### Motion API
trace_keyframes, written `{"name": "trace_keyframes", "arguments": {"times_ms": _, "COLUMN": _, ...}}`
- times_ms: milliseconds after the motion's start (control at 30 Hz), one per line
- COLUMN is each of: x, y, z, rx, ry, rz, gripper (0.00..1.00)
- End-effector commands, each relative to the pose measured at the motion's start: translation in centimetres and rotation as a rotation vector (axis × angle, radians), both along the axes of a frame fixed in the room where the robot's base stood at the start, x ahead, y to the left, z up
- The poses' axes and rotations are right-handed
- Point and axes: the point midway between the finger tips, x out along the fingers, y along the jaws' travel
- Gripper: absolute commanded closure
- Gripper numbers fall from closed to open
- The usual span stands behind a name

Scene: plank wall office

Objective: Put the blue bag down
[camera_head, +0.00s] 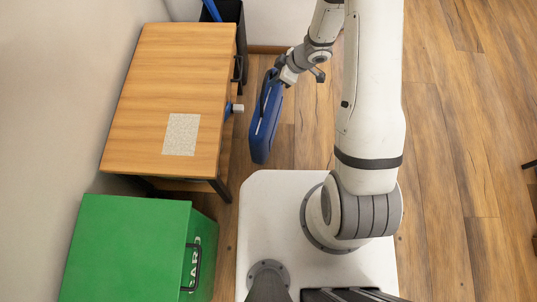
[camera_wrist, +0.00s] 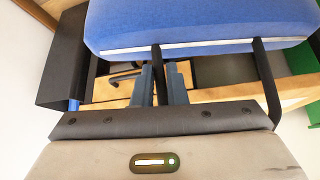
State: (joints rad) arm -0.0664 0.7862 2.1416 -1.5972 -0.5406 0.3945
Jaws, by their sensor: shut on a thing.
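The blue bag (camera_head: 266,127) hangs in the air to the right of the wooden table (camera_head: 190,70), above the floor. My gripper (camera_head: 274,80) is at the bag's upper end. In the wrist view the bag (camera_wrist: 200,22) fills the top, with a pale stripe along its edge and dark straps. My gripper's fingers (camera_wrist: 160,88) are shut on a dark strap or handle of the bag. A speckled grey square mat (camera_head: 181,134) lies flat on the table's near part, with nothing on it.
A green cabinet (camera_head: 125,245) with a dark handle stands in front of the table. A dark bin (camera_head: 228,14) with something blue in it stands behind. Handles stick out from the table's right side. The wooden floor (camera_head: 455,130) on the right is mostly clear.

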Motion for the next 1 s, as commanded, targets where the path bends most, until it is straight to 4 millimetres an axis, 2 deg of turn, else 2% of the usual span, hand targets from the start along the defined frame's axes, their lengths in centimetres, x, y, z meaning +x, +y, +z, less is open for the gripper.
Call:
{"name": "trace_keyframes", "arguments": {"times_ms": 33, "x": -0.1, "y": 0.2, "z": -1.5, "rx": 0.004, "ry": -0.003, "rz": 0.032, "gripper": 1.00}}
{"name": "trace_keyframes", "arguments": {"times_ms": 200, "x": -1.0, "y": 0.6, "z": -3.8, "rx": 0.005, "ry": -0.003, "rz": 0.130, "gripper": 1.00}}
{"name": "trace_keyframes", "arguments": {"times_ms": 567, "x": -1.6, "y": 0.7, "z": -6.3, "rx": 0.005, "ry": -0.003, "rz": 0.199, "gripper": 1.00}}
{"name": "trace_keyframes", "arguments": {"times_ms": 800, "x": -1.6, "y": 0.7, "z": -9.5, "rx": 0.005, "ry": -0.002, "rz": 0.198, "gripper": 1.00}}
{"name": "trace_keyframes", "arguments": {"times_ms": 1000, "x": -1.6, "y": 0.7, "z": -10.4, "rx": 0.005, "ry": -0.002, "rz": 0.198, "gripper": 1.00}}
